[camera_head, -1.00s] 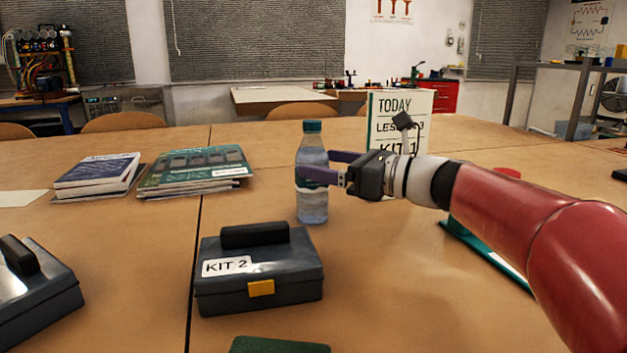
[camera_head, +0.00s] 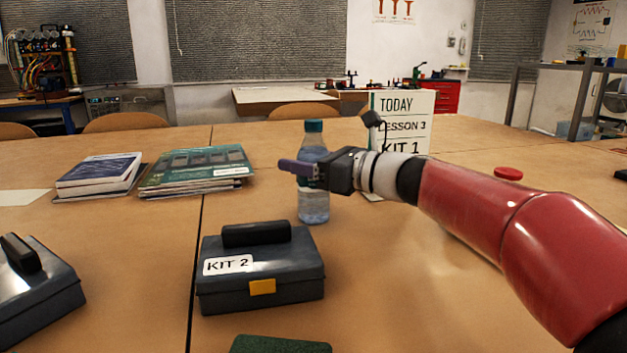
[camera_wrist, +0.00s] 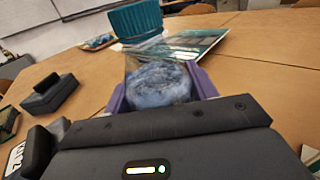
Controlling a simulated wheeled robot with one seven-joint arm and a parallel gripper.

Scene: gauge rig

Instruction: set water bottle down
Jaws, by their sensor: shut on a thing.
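The water bottle (camera_head: 314,207) is clear plastic with a teal cap. It stands upright behind the KIT 2 case, its base at the tabletop; I cannot tell whether it bears fully on the wood. My gripper (camera_head: 303,170) reaches in from the right, with its purple fingers around the bottle's middle, shut on it. In the wrist view the bottle (camera_wrist: 158,86) sits between both fingers, its cap pointing away at the top. The table (camera_head: 390,265) is light brown wood.
The dark KIT 2 case (camera_head: 262,281) is in front of the bottle. Books (camera_head: 98,172) and green booklets (camera_head: 197,170) lie left. A TODAY sign (camera_head: 403,103) stands behind my wrist. A red disc (camera_head: 508,173) lies right. Table between case and my arm is clear.

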